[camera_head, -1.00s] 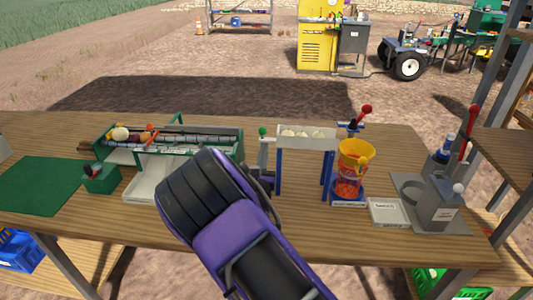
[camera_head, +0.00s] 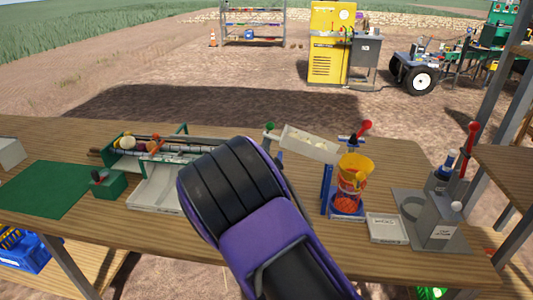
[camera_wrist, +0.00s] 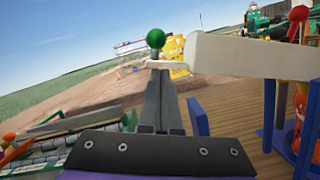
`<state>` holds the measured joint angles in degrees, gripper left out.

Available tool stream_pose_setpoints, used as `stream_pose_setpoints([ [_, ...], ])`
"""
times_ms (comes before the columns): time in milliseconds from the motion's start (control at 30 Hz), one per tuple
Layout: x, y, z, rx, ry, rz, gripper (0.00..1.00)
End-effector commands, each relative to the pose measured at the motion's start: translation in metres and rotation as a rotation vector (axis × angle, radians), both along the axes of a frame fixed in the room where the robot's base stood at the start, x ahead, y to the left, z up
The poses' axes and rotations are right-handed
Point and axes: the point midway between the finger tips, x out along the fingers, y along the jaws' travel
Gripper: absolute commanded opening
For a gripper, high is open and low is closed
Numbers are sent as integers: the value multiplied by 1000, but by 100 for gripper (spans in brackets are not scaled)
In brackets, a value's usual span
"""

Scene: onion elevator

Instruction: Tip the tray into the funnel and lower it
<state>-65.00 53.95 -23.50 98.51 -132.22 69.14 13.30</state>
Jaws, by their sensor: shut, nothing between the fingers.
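The cream tray (camera_head: 310,144) is tilted on its blue stand, its left end with the green ball knob (camera_head: 270,126) raised and its right end low towards the yellow funnel (camera_head: 355,165). The funnel sits on an orange mesh holder. In the wrist view the tray (camera_wrist: 245,54) reaches in from the right, and the green knob (camera_wrist: 156,39) stands just beyond my gripper's fingertips (camera_wrist: 158,78). My gripper is shut with nothing between its fingers, below the knob. Whether the fingers touch the tray's handle I cannot tell. In the head view my arm hides the fingers.
A green roller sorter (camera_head: 160,150) with onions stands left, beside a green mat (camera_head: 45,188). A small white tray (camera_head: 387,228) and a grey press (camera_head: 435,225) with a red-knobbed lever stand right of the funnel. A red-knobbed lever (camera_head: 364,127) rises behind the funnel.

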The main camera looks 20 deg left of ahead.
Motion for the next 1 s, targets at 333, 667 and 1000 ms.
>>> stream_pose_setpoints([
  [333,2,-7,26,130,32,0,0],
  [667,3,-12,35,186,45,-1,0],
  [1000,3,-12,36,195,47,0,0],
])
